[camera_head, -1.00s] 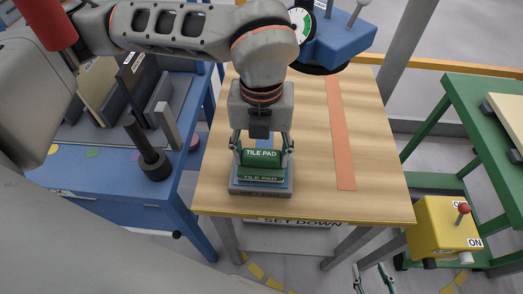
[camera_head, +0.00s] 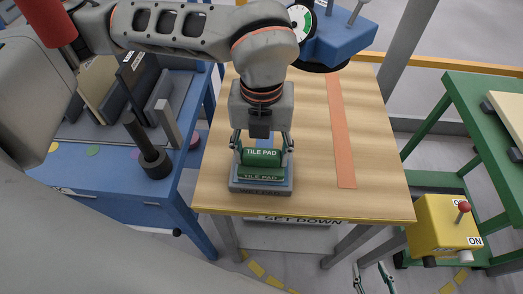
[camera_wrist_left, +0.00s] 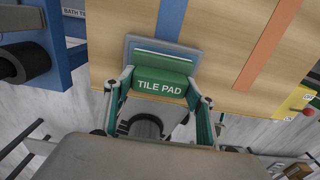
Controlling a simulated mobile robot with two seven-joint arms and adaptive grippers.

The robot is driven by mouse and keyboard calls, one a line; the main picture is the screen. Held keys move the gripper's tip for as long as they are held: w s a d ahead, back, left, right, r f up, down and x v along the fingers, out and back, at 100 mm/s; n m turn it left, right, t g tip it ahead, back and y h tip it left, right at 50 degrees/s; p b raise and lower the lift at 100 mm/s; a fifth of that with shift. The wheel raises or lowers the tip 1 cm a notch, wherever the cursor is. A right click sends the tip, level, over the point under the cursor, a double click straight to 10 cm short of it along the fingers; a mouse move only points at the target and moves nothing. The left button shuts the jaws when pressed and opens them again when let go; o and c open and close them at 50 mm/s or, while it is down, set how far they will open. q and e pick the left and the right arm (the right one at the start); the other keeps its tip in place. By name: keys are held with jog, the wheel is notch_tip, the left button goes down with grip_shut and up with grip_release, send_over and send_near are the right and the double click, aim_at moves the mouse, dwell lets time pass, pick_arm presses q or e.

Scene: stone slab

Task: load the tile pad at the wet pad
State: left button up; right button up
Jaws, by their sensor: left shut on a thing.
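The green tile pad (camera_head: 262,171) is at the wet pad (camera_head: 260,190), a grey tray with a blue inside on the wooden table. It has a raised grip block with a white label. My left gripper (camera_head: 262,148) points down and is shut on that block. The wrist view shows the tile pad (camera_wrist_left: 162,84) between its fingers and the tray (camera_wrist_left: 155,43) beyond. I cannot tell whether the pad presses on the wet surface. My right gripper (camera_head: 374,279) is open and empty at the bottom edge, in front of the table.
An orange strip (camera_head: 340,130) runs along the table (camera_head: 310,185) right of the wet pad. A blue gauge stand (camera_head: 340,40) stands at the back. A blue rack bench (camera_head: 100,185) is left, and a yellow switch box (camera_head: 440,225) right. The table's front right is clear.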

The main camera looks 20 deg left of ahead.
aim_at(261, 153)
pick_arm(q)
jog(key=shift+f, duration=0.15)
pick_arm(e)
jog(key=shift+w+r, duration=0.25)
jog(key=shift+r, duration=0.1)
dwell(0.7)
pick_arm(q)
jog(key=shift+r+p, duration=0.55)
jog(key=shift+r, duration=0.3)
jog(key=shift+r+p, duration=1.6)
jog(key=shift+r, duration=1.2)
pick_arm(e)
notch_tip(261, 153, up, 7)
jog(key=w+t, duration=0.1)
jog(key=w, duration=0.1)
jog(key=shift+w+f, duration=0.15)
jog(key=shift+w, duration=0.25)
